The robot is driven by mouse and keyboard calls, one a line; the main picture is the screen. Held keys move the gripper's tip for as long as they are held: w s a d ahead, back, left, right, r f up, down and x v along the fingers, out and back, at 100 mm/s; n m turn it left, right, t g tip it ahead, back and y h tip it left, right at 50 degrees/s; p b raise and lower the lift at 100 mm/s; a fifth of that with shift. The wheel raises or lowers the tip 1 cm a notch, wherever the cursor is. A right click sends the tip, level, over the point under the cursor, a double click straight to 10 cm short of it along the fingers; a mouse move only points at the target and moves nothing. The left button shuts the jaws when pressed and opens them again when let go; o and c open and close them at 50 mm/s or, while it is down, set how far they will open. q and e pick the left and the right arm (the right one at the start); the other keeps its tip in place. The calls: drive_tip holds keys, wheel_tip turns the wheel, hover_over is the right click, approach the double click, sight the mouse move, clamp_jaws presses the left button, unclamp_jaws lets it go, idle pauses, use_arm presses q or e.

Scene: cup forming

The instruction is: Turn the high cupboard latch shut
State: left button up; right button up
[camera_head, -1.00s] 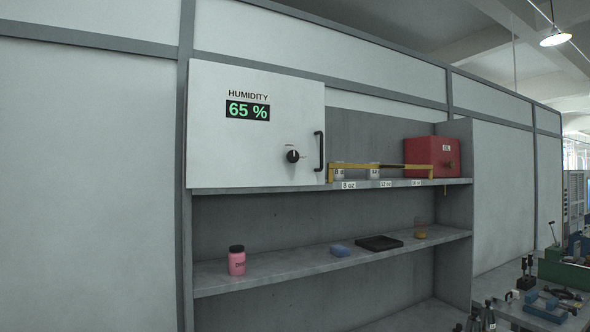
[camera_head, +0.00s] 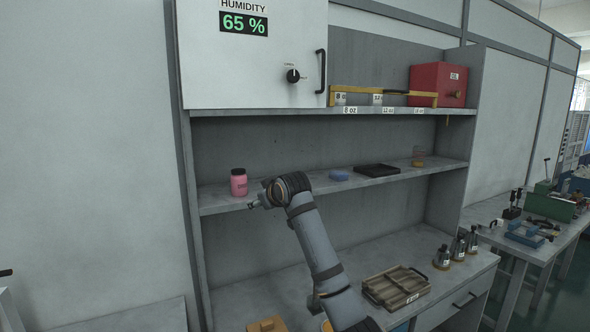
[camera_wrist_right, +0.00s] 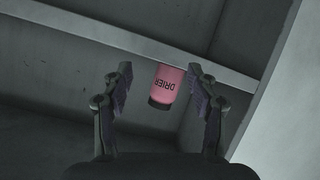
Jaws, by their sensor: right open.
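The high cupboard has a white door (camera_head: 245,60) with a black round latch knob (camera_head: 293,76) and a black vertical handle (camera_head: 321,71) to the knob's right. A small mark stands above the knob, whose turn position is too small to read surely. The door looks closed. My right gripper (camera_head: 256,203) is well below the latch, in front of the middle shelf and to the right of a pink jar (camera_head: 239,182). In the right wrist view my right gripper (camera_wrist_right: 159,74) is open and empty. The pink jar (camera_wrist_right: 167,86), marked DRIER, appears beyond its fingers. My left gripper is not in view.
The upper shelf holds a yellow bar (camera_head: 383,95) and a red box (camera_head: 438,85). The middle shelf (camera_head: 215,203) bears a blue item (camera_head: 339,175) and a black tray (camera_head: 377,170). A wooden tray (camera_head: 396,288) and dark bottles (camera_head: 459,247) stand on the counter.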

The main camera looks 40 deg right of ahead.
drive_tip(key=s+d+r+t, duration=0.1)
drive_tip(key=s+d+r, duration=0.1)
drive_tip(key=r, duration=0.9)
drive_tip(key=s+d+r+t, duration=0.2)
drive_tip(key=s+d+r, duration=0.1)
drive_tip(key=r, duration=0.7)
drive_tip(key=m+t+h, duration=0.1)
drive_tip(key=t, duration=0.1)
approach(294, 76)
drive_tip(key=w+p, duration=0.1)
drive_tip(key=w, duration=0.1)
drive_tip(key=w+d+p, duration=0.1)
drive_tip(key=w+p, duration=0.1)
drive_tip(key=w, duration=0.1)
drive_tip(key=w+p, duration=0.2)
drive_tip(key=w, duration=0.1)
drive_tip(key=shift+d+r, duration=0.2)
drive_tip(key=shift+d, duration=0.1)
drive_tip(key=shift+w+f, duration=0.2)
drive_tip(key=shift+w, duration=0.3)
drive_tip(key=shift+s, duration=0.15)
drive_tip(key=shift+c, duration=0.8)
drive_tip(key=c, duration=1)
